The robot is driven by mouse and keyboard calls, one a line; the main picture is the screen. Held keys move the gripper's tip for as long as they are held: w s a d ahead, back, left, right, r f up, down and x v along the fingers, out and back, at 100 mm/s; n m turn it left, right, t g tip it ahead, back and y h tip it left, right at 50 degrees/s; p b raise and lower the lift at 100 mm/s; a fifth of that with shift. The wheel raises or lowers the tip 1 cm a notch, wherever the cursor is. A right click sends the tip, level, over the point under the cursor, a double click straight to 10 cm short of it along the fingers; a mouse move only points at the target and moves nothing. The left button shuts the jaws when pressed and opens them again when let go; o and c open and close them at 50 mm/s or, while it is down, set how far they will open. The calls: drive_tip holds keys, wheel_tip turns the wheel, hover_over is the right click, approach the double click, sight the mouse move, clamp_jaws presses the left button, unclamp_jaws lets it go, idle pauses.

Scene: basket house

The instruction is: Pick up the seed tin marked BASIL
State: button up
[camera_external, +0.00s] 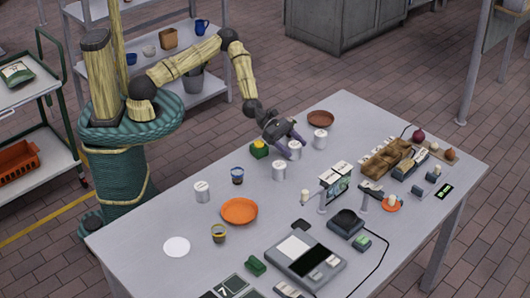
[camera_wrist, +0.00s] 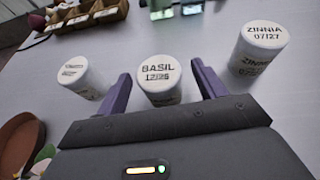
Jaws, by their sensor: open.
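The white seed tin marked BASIL 12/26 (camera_wrist: 158,84) stands upright between the two purple fingers of my gripper (camera_wrist: 160,74) in the wrist view. The fingers are apart on either side, with a gap visible on each side of the tin. In the external view the same tin (camera_external: 294,151) stands on the table, partly hidden by my gripper (camera_external: 290,141), which is low over it. My gripper is open and holds nothing.
A tin marked ZINNIA (camera_wrist: 261,48) stands close right of the right finger. Another white tin (camera_wrist: 79,78) is left, its label too small to read. A brown dish (camera_external: 320,118), an orange plate (camera_external: 239,211) and a wooden tray (camera_external: 388,158) are also on the table (camera_external: 130,240).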

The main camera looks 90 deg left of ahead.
drive_tip(key=x, duration=0.3)
drive_tip(key=shift+s, duration=0.1)
idle(0.3)
drive_tip(key=c, duration=1.1)
